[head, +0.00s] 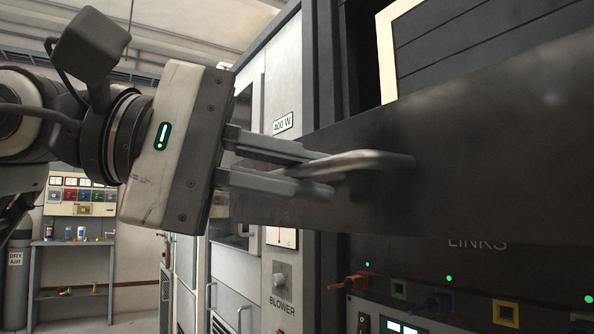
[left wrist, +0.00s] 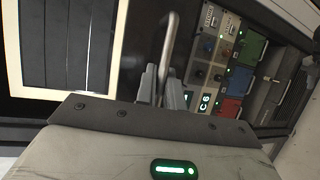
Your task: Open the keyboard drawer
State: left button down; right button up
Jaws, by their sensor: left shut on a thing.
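The keyboard drawer shows as a wide dark front panel (head: 480,150) across the rack at the right of the head view. A metal bar handle (head: 375,160) stands out from it. The handle also shows in the left wrist view (left wrist: 170,40), running up from between the fingers. My left gripper (head: 318,177) comes in from the left and is shut on the handle. In the left wrist view its fingertips (left wrist: 161,82) sit on either side of the bar. The panel overlaps the cabinet behind it and appears to stand out from the rack face. My right gripper is not in view.
Below the drawer is a dark panel marked LINKS (head: 477,244) with plugs and green lights. A pale cabinet with a BLOWER knob (head: 281,281) stands behind to the left. A bench (head: 75,243) and a DRY AIR cylinder (head: 17,270) are far left.

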pick_arm(q)
jog(key=c, duration=1.8)
grip_release()
jog(key=p+v, duration=0.1)
jog(key=v, duration=1.5)
